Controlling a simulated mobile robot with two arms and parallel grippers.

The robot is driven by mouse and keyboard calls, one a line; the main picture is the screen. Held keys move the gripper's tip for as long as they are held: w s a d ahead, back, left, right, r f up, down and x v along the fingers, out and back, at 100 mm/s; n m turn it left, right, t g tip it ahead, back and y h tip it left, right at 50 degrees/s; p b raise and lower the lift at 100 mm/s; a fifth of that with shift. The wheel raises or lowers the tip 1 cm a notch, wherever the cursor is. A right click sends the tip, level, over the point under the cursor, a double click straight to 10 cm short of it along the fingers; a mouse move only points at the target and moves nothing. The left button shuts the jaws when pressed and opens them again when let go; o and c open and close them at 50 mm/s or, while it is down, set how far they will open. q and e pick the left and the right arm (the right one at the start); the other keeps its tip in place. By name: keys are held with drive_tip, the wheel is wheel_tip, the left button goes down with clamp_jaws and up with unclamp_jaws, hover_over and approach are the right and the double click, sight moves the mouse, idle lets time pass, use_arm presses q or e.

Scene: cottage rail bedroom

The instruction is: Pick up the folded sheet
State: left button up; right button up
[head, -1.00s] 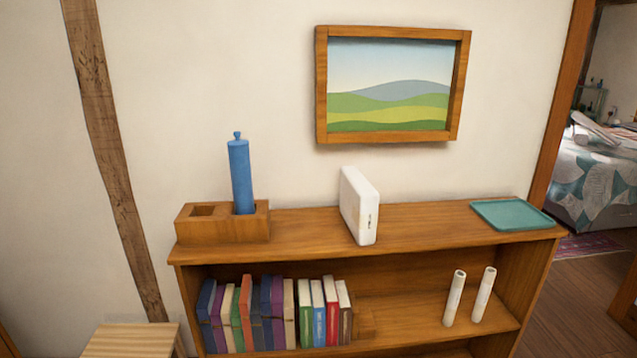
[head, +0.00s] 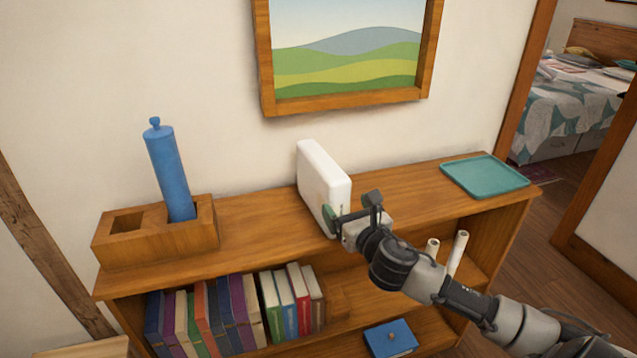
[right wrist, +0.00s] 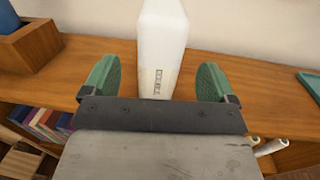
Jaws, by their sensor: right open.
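The folded sheet (head: 322,180) is a white, block-like upright piece standing on edge on top of the wooden shelf unit. My right gripper (head: 350,214) is at its near end, coming from the lower right. In the right wrist view the white folded sheet (right wrist: 162,50) stands between the two green fingertips of the right gripper (right wrist: 157,82). The jaws are open, with a gap on each side of the sheet. The sheet's lower near part is hidden behind the gripper body. My left gripper is in neither view.
A wooden holder (head: 118,248) with a blue cylinder (head: 168,172) stands left on the shelf top (head: 255,225). A teal tray (head: 485,176) lies at the right end. Books (head: 215,312), white rolls (head: 458,252) and a blue box (head: 391,338) are below. A framed picture (head: 345,60) hangs above.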

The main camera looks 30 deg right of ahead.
sight(321, 187)
drive_tip(key=shift+w+d, duration=0.1)
drive_tip(key=shift+w, duration=0.75)
drive_tip(key=shift+w+d+p, duration=0.1)
drive_tip(key=shift+w+p, duration=0.2)
drive_tip(key=shift+w, duration=0.3)
drive_tip(key=w, duration=0.2)
drive_tip(key=w+p, duration=0.1)
drive_tip(key=w, duration=0.1)
drive_tip(key=shift+d+f, duration=0.25)
drive_tip(key=shift+d, duration=0.05)
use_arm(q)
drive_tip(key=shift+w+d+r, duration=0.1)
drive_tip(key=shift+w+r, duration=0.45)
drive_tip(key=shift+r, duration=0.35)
use_arm(e)
drive_tip(key=shift+c, duration=1)
drive_tip(key=c, duration=1.2)
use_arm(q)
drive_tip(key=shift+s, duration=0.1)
use_arm(e)
drive_tip(key=shift+r, duration=0.1)
